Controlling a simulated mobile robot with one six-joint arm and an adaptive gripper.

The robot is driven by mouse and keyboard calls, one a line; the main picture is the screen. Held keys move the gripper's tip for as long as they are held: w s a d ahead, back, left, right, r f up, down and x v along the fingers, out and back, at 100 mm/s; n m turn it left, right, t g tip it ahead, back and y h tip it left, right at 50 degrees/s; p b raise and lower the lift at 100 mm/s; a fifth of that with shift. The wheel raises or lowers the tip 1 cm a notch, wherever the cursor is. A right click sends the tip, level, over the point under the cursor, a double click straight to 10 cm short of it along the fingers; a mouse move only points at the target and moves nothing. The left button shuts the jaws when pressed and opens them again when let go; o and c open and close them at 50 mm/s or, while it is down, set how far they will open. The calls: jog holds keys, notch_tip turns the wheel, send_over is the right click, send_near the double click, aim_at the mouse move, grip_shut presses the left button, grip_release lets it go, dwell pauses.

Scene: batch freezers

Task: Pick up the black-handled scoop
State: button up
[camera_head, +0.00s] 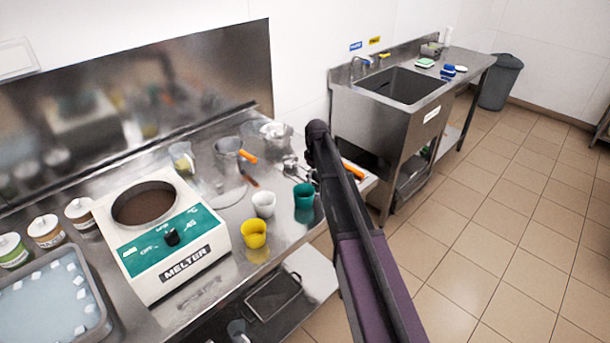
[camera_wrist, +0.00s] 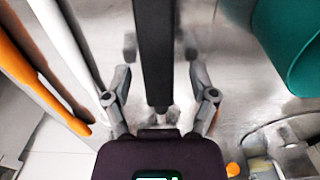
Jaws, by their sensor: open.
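In the wrist view my gripper (camera_wrist: 160,48) is open, with one finger on each side of a long black bar (camera_wrist: 154,55). The bar looks like the black handle of the scoop and lies between the fingers, with gaps visible on both sides. The scoop's bowl cannot be made out. In the head view my arm covers this spot, at the right end of the steel counter (camera_head: 222,200), so neither the gripper nor the scoop shows clearly there.
A teal cup (camera_head: 304,195) stands close by and shows in the wrist view (camera_wrist: 292,45). An orange handle (camera_wrist: 40,82) lies on the other side. White (camera_head: 263,204) and yellow (camera_head: 253,234) cups, a melter (camera_head: 160,235) and a sink (camera_head: 400,86) are around.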

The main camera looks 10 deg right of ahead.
dwell(0.3)
grip_shut()
jog(key=shift+r, duration=0.15)
dwell(0.3)
notch_tip(320, 180, up, 10)
jog(key=p, duration=1)
dwell(0.7)
notch_tip(320, 180, up, 7)
jog(key=p, duration=0.8)
send_over(315, 174)
jog(key=shift+s+r, duration=0.1)
jog(key=shift+b, duration=0.3)
